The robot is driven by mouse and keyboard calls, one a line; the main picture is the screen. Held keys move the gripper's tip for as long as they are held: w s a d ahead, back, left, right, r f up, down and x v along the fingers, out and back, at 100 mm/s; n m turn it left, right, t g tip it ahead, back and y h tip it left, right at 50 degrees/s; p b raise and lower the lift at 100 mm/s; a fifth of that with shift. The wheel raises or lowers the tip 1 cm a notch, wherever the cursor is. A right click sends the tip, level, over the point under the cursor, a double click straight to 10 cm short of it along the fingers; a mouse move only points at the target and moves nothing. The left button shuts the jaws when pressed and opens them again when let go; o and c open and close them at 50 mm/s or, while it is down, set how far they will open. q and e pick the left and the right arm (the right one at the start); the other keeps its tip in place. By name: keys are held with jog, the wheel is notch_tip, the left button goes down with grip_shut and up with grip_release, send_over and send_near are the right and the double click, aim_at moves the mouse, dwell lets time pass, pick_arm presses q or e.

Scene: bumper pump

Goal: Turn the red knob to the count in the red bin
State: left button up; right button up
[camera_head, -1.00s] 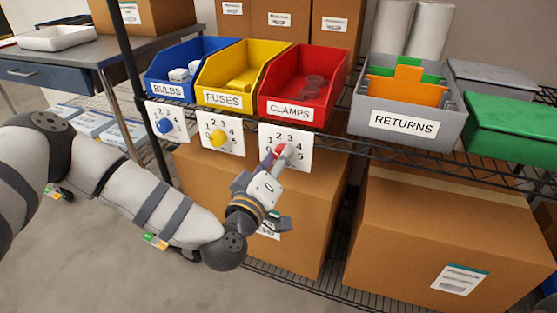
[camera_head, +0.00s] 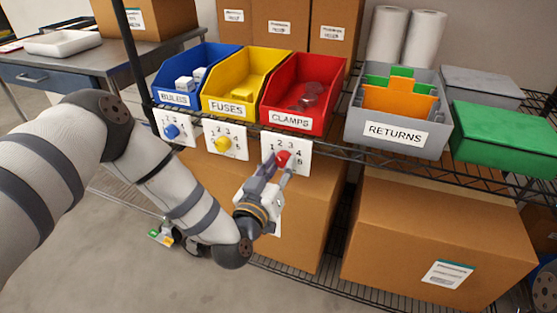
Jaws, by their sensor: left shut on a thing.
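The red knob (camera_head: 283,158) sits on a white numbered dial card (camera_head: 298,144) below the red bin. The red bin (camera_head: 317,80), labelled CLAMPS, stands on the wire shelf and holds several dull reddish round pieces (camera_head: 309,95) that overlap, so I cannot count them clearly. My left gripper (camera_head: 277,166) reaches up from below, its fingers shut on the red knob and covering part of the dial. The knob's pointer direction is too small to read. My right gripper is not in view.
A blue bin (camera_head: 170,85) and a yellow bin (camera_head: 218,85) stand to the left, with a blue knob (camera_head: 171,131) and a yellow knob (camera_head: 222,143) below. The grey RETURNS bin (camera_head: 437,138) stands to the right. Cardboard boxes (camera_head: 435,225) fill the lower shelf.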

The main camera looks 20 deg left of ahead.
pick_arm(q)
jog(key=m, duration=0.1)
jog(key=m+p, duration=0.1)
jog(key=m, duration=0.1)
jog(key=m+p, duration=0.1)
jog(key=shift+r+m, duration=0.25)
jog(key=shift+m, duration=0.05)
jog(key=shift+f+m+p, duration=0.2)
jog(key=shift+m+p, duration=0.35)
jog(key=shift+m, duration=1.65)
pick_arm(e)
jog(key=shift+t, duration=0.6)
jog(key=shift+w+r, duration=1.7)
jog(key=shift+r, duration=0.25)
pick_arm(q)
jog(key=shift+a, duration=0.1)
jog(key=o, duration=1.2)
jog(key=shift+c, duration=0.2)
jog(key=shift+s, duration=0.1)
jog(key=s, duration=1.1)
jog(key=shift+s+a, duration=0.2)
jog(key=shift+s, duration=0.2)
